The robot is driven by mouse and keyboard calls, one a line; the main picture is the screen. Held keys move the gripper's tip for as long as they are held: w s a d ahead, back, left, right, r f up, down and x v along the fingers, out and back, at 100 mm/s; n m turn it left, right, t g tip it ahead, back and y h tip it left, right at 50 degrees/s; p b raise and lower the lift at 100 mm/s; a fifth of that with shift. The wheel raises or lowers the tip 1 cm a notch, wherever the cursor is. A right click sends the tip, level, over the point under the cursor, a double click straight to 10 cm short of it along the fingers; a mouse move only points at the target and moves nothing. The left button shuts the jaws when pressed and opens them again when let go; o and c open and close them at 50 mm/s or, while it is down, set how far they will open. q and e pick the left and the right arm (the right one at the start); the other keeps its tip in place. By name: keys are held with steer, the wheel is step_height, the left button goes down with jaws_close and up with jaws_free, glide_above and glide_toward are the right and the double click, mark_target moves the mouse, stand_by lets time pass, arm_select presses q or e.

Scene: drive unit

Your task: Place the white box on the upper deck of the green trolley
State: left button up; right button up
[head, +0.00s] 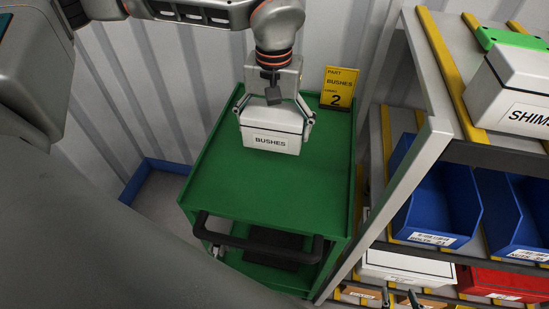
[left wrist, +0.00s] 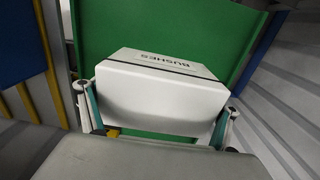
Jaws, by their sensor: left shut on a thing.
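The white box (head: 271,122), labelled BUSHES, is at the far part of the green trolley's upper deck (head: 255,185). My left gripper (head: 273,113) comes from above and is shut on the box, with one finger at each side. The box also shows in the left wrist view (left wrist: 155,95) between the fingers, with green deck behind it. It looks level; I cannot tell whether its underside touches the deck. The two fingertips of my right gripper (head: 400,297) show apart at the bottom edge, in front of the shelf; the rest is out of view.
A yellow sign (head: 338,88) reading PART BUSHES 2 stands at the deck's back right corner. The trolley's black handle (head: 258,240) is at the near side. A shelf rack at right holds a SHIMS box (head: 512,90) and blue bins (head: 440,200). The near deck is clear.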

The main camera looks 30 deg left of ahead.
arm_select(q)
step_height(320, 180, down, 11)
steer(key=shift+f, duration=0.1)
stand_by(0.4)
steer(key=o, duration=1.3)
steer(key=shift+f, duration=0.15)
step_height(320, 180, up, 12)
steer(key=shift+r, duration=0.15)
